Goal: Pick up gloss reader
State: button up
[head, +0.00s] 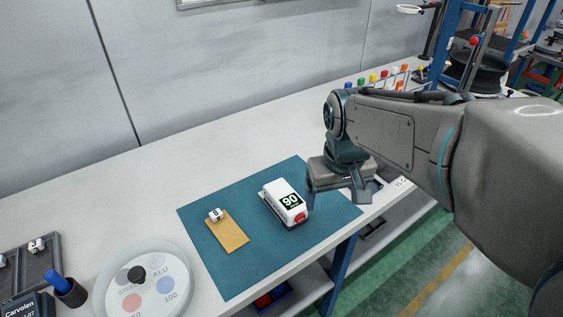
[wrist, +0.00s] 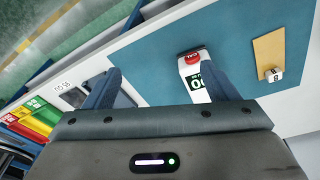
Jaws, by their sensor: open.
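The gloss reader, a white block-shaped device (head: 284,201) with a dark green display reading 90, lies on the teal mat (head: 232,267). In the wrist view the device (wrist: 190,70) shows its red button and part of its display. My gripper (head: 338,197) is just to the right of the device in the head view, over the mat's right edge. Its two fingers (wrist: 159,92) are spread apart with nothing held between them. In the wrist view the right finger overlaps the device's lower part and hides some of it.
A tan card (head: 228,232) with a small white numbered block (head: 215,215) lies on the mat, left of the device. A round white dial plate (head: 146,285) and a dark tray (head: 30,266) stand at the left. Several coloured-cap bottles (head: 373,79) stand at the back.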

aim_at(283, 192)
jog(key=w+a+r+n+g+p, duration=0.2)
jog(key=w+a+n, duration=0.2)
jog(key=w+a, duration=0.55)
jog(key=f, duration=0.8)
jog(key=shift+a+f, duration=0.2)
jog(key=shift+a, duration=0.15)
jog(key=shift+w+d+f+p, duration=0.15)
jog(key=shift+f+p, duration=0.15)
jog(key=shift+f, duration=1.05)
jog(key=shift+w+d+f+p, duration=0.15)
jog(key=shift+f+p, duration=0.1)
jog(key=shift+f, duration=1.05)
jog(key=shift+a, duration=0.1)
jog(key=c, duration=1.3)
jog(key=shift+c, duration=1.2)
jog(key=shift+r, duration=0.15)
